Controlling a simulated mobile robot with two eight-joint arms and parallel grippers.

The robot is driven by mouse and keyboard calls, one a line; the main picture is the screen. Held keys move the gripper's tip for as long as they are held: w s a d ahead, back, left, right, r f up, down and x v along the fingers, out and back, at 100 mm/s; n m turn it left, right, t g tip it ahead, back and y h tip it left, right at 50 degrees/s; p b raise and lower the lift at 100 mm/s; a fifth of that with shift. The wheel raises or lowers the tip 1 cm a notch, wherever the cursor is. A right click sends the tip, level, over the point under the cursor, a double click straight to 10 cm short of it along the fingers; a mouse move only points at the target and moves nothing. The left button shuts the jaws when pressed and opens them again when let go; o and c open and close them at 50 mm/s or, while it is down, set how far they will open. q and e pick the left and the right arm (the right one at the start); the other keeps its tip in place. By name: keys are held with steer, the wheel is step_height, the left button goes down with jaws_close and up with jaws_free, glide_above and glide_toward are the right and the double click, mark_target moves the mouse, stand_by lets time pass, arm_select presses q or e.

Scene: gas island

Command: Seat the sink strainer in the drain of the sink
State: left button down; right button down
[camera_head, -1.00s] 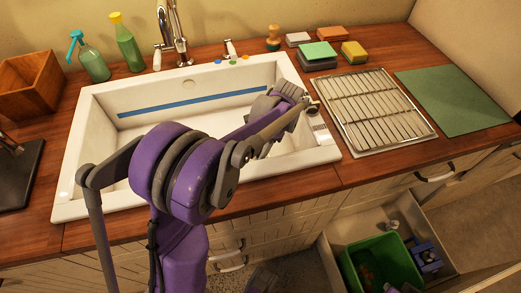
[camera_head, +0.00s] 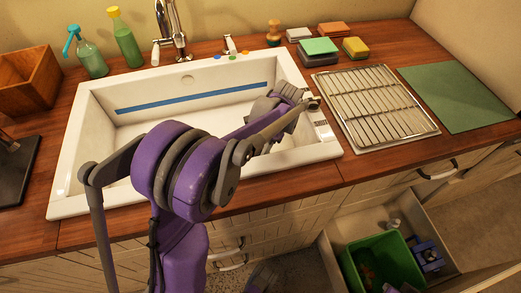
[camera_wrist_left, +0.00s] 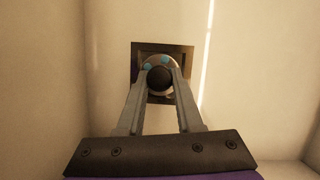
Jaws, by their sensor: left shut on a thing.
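The sink strainer (camera_wrist_left: 160,62) shows in the left wrist view as a pale round rim with blue patches and a dark knob. My left gripper (camera_wrist_left: 161,78) is shut on its knob. Behind the strainer is the dark square drain (camera_wrist_left: 142,50) in the pale sink floor. The strainer overlaps the drain in this view; I cannot tell whether it touches it. In the head view my left arm reaches over the right part of the white sink (camera_head: 75,170). The fingertips, strainer and drain are hidden there by my wrist. My right gripper is not recognisable in either view.
A wire rack (camera_head: 374,105) and a green mat (camera_head: 458,98) lie right of the sink. Sponges (camera_head: 319,47), a faucet (camera_head: 174,30) and bottles (camera_head: 126,42) stand behind. An open drawer with a green bin (camera_head: 378,262) is below right.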

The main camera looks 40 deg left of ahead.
arm_select(q)
steer(key=shift+f, duration=0.3)
steer(key=shift+c, duration=2.4)
jaws_free()
steer(key=p+v, duration=0.1)
steer(key=v, duration=1)
